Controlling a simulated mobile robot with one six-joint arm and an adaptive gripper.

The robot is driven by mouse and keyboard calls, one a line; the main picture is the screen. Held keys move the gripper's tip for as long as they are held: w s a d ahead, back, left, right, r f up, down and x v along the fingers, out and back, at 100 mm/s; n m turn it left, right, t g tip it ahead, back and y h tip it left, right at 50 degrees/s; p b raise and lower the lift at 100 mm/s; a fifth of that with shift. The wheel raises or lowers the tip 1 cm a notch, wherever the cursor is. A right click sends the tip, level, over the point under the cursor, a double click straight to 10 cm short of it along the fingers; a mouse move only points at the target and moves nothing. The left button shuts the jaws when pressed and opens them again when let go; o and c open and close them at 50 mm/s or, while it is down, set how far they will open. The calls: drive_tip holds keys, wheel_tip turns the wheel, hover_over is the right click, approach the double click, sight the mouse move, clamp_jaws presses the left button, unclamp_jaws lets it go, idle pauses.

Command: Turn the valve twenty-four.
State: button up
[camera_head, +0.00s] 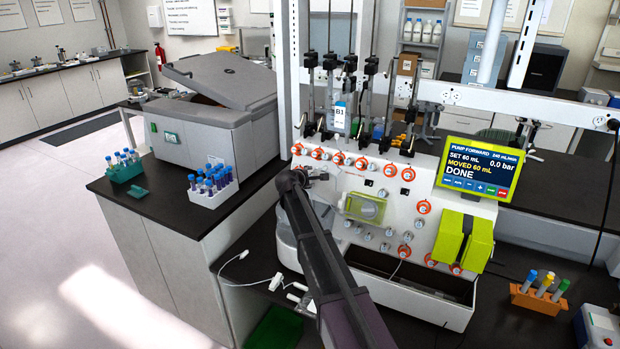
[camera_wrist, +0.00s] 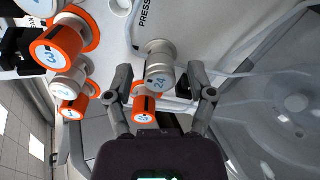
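Valve twenty-four (camera_wrist: 160,76) is a silver-grey knob with a blue "24" on its end face, on the white panel in the wrist view. My gripper (camera_wrist: 158,78) is open, with one dark finger on each side of the knob. A gap shows between each finger and the knob, so it does not look gripped. In the head view, my gripper (camera_head: 312,176) is at the left end of the white cell processor (camera_head: 345,215), below its row of orange-ringed valves. I cannot make out valve twenty-four there; my arm is in front of that area.
Orange-ringed valves, one marked "3" (camera_wrist: 52,57), sit left of my gripper, and another orange valve (camera_wrist: 146,104) sits between and below the fingers. A clear round housing (camera_wrist: 285,105) is at right. The screen (camera_head: 480,168) reads "DONE", 0.0 bar.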

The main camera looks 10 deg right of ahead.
drive_tip(key=shift+m, duration=0.5)
drive_tip(key=m, duration=0.3)
drive_tip(key=shift+m, duration=0.3)
drive_tip(key=m, duration=0.9)
drive_tip(key=shift+f+b, duration=0.1)
drive_tip(key=shift+b, duration=0.25)
drive_tip(key=m, duration=0.4)
drive_tip(key=shift+m+h, duration=0.3)
drive_tip(key=shift+m, duration=0.1)
drive_tip(key=p+v, duration=0.5)
drive_tip(key=v, duration=0.9)
drive_tip(key=s+d+f+g+y, duration=0.1)
drive_tip(key=s+d+f+g, duration=0.1)
drive_tip(key=s, duration=0.5)
drive_tip(key=s+d+f+g+y, duration=0.1)
drive_tip(key=s+d+f+g, duration=0.2)
drive_tip(key=s, duration=0.5)
drive_tip(key=s+d+f+n+g+y, duration=0.1)
drive_tip(key=s+d+f+g+y, duration=0.1)
drive_tip(key=s, duration=0.6)
drive_tip(key=shift+s+d+f+g, duration=0.2)
drive_tip(key=shift+d+f+g, duration=0.4)
drive_tip(key=shift+d+f, duration=0.95)
